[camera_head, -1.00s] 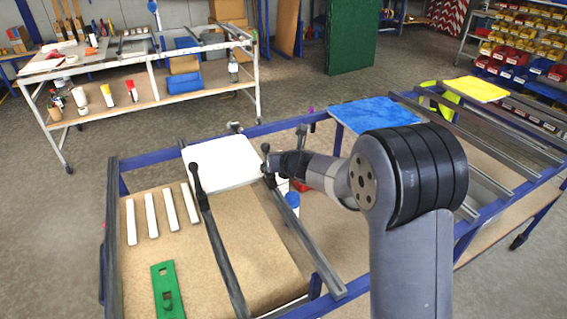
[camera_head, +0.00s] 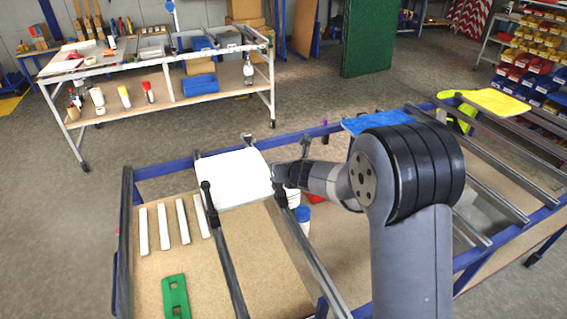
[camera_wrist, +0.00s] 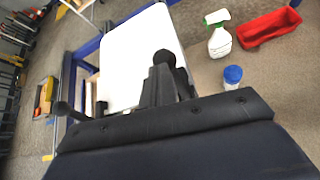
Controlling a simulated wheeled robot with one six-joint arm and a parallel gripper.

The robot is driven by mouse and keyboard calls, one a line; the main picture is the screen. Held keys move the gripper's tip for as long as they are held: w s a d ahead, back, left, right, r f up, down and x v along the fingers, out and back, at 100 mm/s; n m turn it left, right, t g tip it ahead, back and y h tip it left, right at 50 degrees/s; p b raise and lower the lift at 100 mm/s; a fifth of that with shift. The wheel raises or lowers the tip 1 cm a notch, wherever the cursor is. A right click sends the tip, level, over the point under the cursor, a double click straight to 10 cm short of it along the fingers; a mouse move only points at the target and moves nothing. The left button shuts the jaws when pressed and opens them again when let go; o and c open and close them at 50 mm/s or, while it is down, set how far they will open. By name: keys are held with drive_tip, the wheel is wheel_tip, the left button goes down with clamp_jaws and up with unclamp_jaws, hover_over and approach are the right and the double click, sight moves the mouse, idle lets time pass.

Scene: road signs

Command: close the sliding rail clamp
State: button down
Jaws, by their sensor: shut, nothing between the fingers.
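The rail clamp has a dark bar (camera_head: 226,255) running along the bench, with a black knob (camera_head: 207,188) at its far end, left of my gripper. A grey rail (camera_head: 318,262) runs roughly parallel on the right. A white panel (camera_head: 235,176) lies across the far part of the bench; it also fills the upper middle of the wrist view (camera_wrist: 138,50). My gripper (camera_head: 279,184) is shut and empty at the panel's right edge, close to the grey rail's far end. In the wrist view, a black rounded knob (camera_wrist: 166,58) shows just beyond my fingers; whether they touch cannot be told.
Several white strips (camera_head: 163,226) and a green plate (camera_head: 176,296) lie on the bench's left board. Blue (camera_head: 373,121) and yellow (camera_head: 497,102) panels lie to the right.

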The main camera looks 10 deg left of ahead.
drive_tip(key=shift+w+a+r, duration=0.3)
drive_tip(key=shift+a+r, duration=0.05)
idle(0.3)
drive_tip(key=shift+s+d+r, duration=0.1)
drive_tip(key=v, duration=1.1)
drive_tip(key=shift+d+f, duration=0.15)
drive_tip(key=shift+f, duration=0.2)
drive_tip(key=x, duration=0.9)
drive_tip(key=shift+w+a, duration=0.2)
drive_tip(key=shift+w, duration=0.1)
